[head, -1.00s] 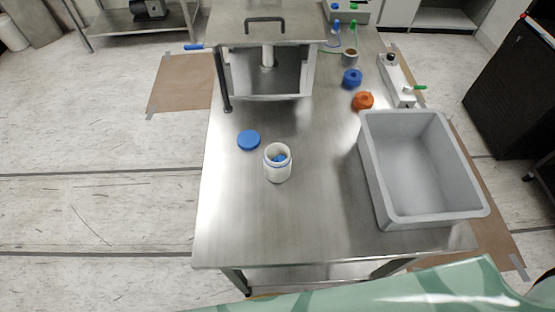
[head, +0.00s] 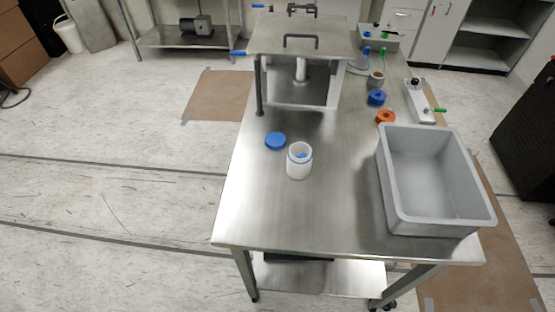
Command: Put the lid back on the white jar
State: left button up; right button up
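The white jar (head: 299,163) stands upright and open on the steel table (head: 300,215), left of the grey bin. Something blue (head: 301,155) shows inside its mouth. The blue lid (head: 275,141) lies flat on the table behind and to the left of the jar, apart from it. Neither of my grippers is in the head view.
A grey bin (head: 392,205) stands on the table's right side. A steel chamber (head: 300,40) with a black handle stands at the back. Blue (head: 376,98) and orange (head: 385,117) round parts lie at the back right. The table's front left is clear.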

aim_at(297, 169)
jog(key=k+z, duration=0.15)
jog(key=k, duration=0.15)
jog(key=z, duration=1.4)
jog(key=k+j, duration=0.1)
jog(key=j, duration=2.75)
jog(key=k+j, duration=0.15)
jog(key=j, duration=1.3)
